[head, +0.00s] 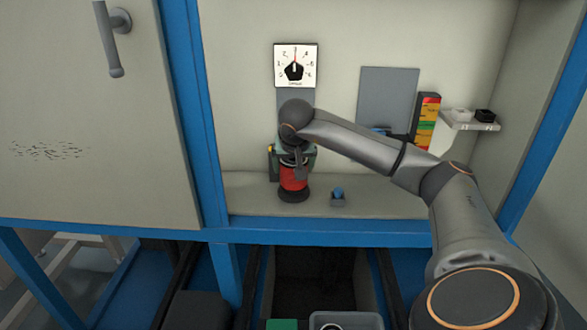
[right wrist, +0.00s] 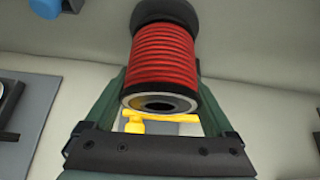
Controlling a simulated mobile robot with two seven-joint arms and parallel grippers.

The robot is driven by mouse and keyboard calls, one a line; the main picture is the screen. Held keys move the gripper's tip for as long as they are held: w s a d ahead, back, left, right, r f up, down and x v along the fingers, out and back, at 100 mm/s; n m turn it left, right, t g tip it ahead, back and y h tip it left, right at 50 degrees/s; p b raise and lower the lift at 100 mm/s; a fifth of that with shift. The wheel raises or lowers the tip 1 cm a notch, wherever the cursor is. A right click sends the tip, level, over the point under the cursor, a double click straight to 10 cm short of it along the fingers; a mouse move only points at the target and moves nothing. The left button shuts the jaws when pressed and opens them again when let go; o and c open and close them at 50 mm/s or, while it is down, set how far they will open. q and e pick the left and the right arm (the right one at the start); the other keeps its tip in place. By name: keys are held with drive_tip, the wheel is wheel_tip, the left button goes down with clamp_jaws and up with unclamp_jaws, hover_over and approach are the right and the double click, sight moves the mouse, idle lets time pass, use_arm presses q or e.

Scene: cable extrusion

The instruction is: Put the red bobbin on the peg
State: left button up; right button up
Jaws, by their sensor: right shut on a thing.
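The red bobbin (head: 293,178) has dark end flanges and stands roughly upright over the shelf in the head view. In the right wrist view the bobbin (right wrist: 162,55) shows its red windings and an open hole in its near end. My right gripper (head: 293,164) is shut on the bobbin, with a green finger on each side. A yellow part (right wrist: 150,120) shows just beyond the bobbin's near end. I cannot clearly make out the peg, and whether the bobbin touches the shelf is unclear. My left gripper is not in view.
A small blue knob (head: 338,192) sits on the shelf right of the bobbin. A dial (head: 296,66) is on the back wall above. A grey panel (head: 386,95) and a coloured strip (head: 427,120) are further right. The shelf (head: 385,197) right of the knob is clear.

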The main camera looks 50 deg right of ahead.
drive_tip(key=shift+f, duration=0.5)
drive_tip(key=shift+r, duration=0.1)
drive_tip(key=o, duration=1.2)
drive_tip(key=shift+f, duration=0.2)
